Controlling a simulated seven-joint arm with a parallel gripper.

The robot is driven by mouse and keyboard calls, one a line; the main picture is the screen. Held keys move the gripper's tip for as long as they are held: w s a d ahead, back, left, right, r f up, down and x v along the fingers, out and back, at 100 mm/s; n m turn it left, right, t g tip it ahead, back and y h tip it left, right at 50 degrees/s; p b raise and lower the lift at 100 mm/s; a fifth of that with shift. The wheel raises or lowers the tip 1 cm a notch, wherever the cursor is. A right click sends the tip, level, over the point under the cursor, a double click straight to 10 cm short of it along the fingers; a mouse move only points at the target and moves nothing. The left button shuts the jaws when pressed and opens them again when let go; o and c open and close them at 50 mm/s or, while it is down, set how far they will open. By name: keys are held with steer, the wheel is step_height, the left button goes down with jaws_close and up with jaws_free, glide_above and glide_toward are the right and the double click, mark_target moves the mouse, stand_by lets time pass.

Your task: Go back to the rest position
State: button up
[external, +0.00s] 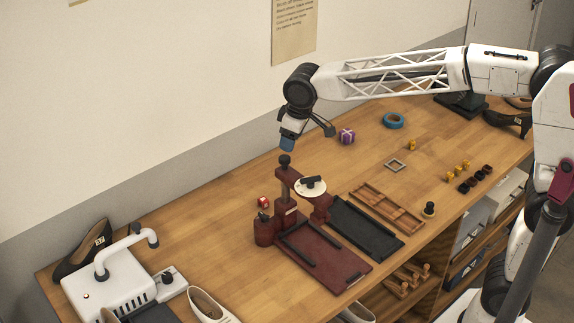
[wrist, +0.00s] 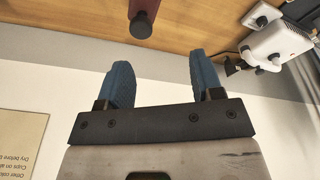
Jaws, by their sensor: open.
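My gripper (wrist: 160,85) has blue fingers set wide apart, with nothing between them in the wrist view. In the external view my gripper (external: 287,146) hangs in the air above the dark red press (external: 287,190), close over its round black knob (external: 285,160) in the picture. The wrist view shows a dark round knob end (wrist: 141,27) just beyond and between the fingertips, apart from them. My arm reaches in from the right, and only one finger shows clearly in the external view.
A white machine with a curved handle (external: 112,283) stands at the left end of the wooden bench (external: 215,210). A black tray (external: 365,228), wooden tray (external: 387,206), purple box (external: 346,136) and blue tape roll (external: 393,120) lie right of the press. The wall is behind.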

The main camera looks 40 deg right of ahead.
steer(key=s+d+r+m+t, duration=0.1)
steer(key=s+d+m, duration=0.1)
steer(key=s+d, duration=1)
steer(key=s+d+r+m+t, duration=0.1)
steer(key=s+d+r+m, duration=0.1)
steer(key=s+d, duration=1.05)
steer(key=s+d+f+m+t, duration=0.1)
steer(key=s+d+f, duration=0.15)
steer(key=s, duration=0.25)
steer(key=s+d+f+m, duration=0.1)
steer(key=s+d+f, duration=0.15)
steer(key=s, duration=0.25)
step_height(320, 180, down, 9)
steer(key=g+h, duration=0.1)
steer(key=g, duration=0.1)
steer(key=shift+w+d+g, duration=0.25)
steer(key=shift+w+g, duration=0.15)
stand_by(1.8)
